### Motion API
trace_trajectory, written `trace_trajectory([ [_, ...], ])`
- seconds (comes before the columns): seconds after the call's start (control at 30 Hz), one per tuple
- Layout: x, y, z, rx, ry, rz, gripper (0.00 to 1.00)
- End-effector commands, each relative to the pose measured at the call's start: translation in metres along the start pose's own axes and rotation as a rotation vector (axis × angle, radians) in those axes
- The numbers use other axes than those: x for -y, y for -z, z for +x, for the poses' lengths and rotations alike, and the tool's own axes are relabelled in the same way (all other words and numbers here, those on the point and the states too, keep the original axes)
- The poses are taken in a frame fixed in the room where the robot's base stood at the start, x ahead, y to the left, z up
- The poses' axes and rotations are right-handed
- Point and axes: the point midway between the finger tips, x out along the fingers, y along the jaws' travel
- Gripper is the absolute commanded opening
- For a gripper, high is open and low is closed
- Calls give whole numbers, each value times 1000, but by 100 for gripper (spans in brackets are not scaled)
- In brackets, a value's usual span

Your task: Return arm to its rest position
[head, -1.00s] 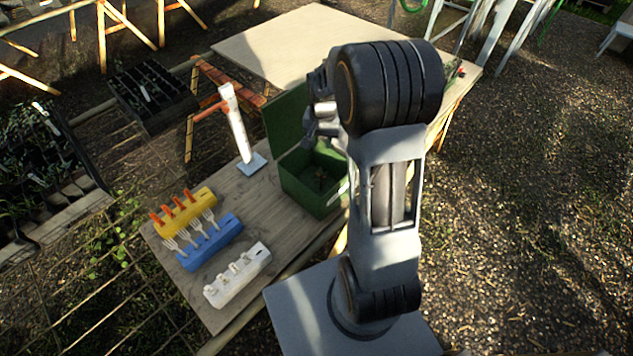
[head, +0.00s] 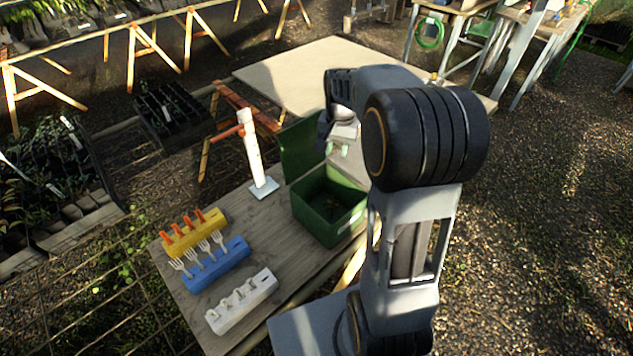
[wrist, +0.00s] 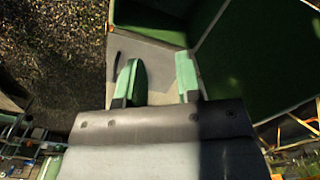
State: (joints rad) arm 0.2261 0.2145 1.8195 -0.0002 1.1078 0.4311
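My gripper (head: 338,150) hangs in the head view above and behind the right side of the open green box (head: 328,212), clear of it. Its two green fingertips point down. In the wrist view my gripper (wrist: 161,80) is open, with a gap between the fingers and nothing held. Green panels of the box (wrist: 255,55) show beyond the fingers at the top and right. My arm stands bent over the right of the table and hides part of the pale board behind it.
The wooden table (head: 215,295) bears a yellow rack (head: 195,235), a blue rack with white forks (head: 217,265), a white rack (head: 242,302) and a white post with an orange peg (head: 254,150). A pale board (head: 300,70) lies behind. Gravel is clear at the right.

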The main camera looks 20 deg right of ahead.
Motion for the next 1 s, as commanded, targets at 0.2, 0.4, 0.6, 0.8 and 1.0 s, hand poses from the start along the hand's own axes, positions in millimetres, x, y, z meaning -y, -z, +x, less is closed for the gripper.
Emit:
trace_trajectory([
  [0.2, 0, 0, 0, 0, 0, -9, 32],
  [0.4, -8, -22, 16, 3, -1, -168, 32],
  [0.6, -16, -85, -4, -93, 28, -385, 32],
  [0.8, -26, -145, -21, -217, 64, -548, 32],
  [1.0, -31, -179, -34, -316, 101, -612, 32],
])
